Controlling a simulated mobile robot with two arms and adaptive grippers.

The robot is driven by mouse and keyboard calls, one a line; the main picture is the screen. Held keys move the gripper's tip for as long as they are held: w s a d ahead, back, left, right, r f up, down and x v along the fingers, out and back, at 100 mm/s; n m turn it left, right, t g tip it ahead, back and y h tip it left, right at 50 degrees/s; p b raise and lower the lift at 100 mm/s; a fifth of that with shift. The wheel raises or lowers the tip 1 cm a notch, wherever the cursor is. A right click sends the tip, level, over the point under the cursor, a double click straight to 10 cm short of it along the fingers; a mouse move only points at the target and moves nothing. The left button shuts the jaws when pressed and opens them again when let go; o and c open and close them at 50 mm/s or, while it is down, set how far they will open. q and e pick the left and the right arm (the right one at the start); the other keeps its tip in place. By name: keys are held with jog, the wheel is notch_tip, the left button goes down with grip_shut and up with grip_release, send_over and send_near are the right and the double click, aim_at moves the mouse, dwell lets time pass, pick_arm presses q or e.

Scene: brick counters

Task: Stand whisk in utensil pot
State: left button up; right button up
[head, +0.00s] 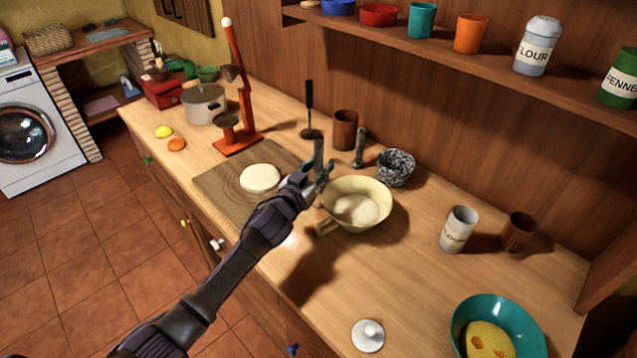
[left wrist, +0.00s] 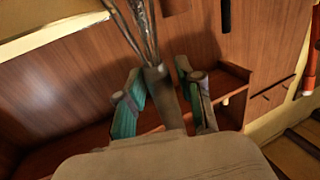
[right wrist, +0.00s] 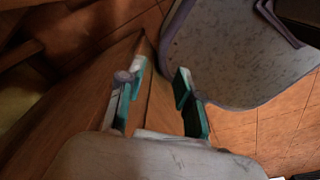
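My left gripper (head: 318,172) is shut on the whisk (left wrist: 160,88), near the left rim of the cream bowl. In the left wrist view the whisk's grey handle lies between the fingers and its wires run to the top edge; in the head view the wires are hidden. A brown cup (head: 345,130) stands at the back of the counter behind the gripper, and another brown cup (head: 517,232) stands at the right. I cannot tell which is the utensil pot. My right gripper (right wrist: 158,88) is open and empty, beside a wooden front; the head view does not show it.
The cream bowl (head: 378,192) holds pale stuff. A black-handled tool (head: 310,108), a grey pestle (head: 360,148) and a speckled mortar (head: 396,168) are behind it. A red press (head: 245,110) stands left. A teal bowl (head: 463,318) is front right. The counter between the bowls is mostly clear.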

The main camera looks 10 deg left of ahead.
pick_arm(q)
grip_shut()
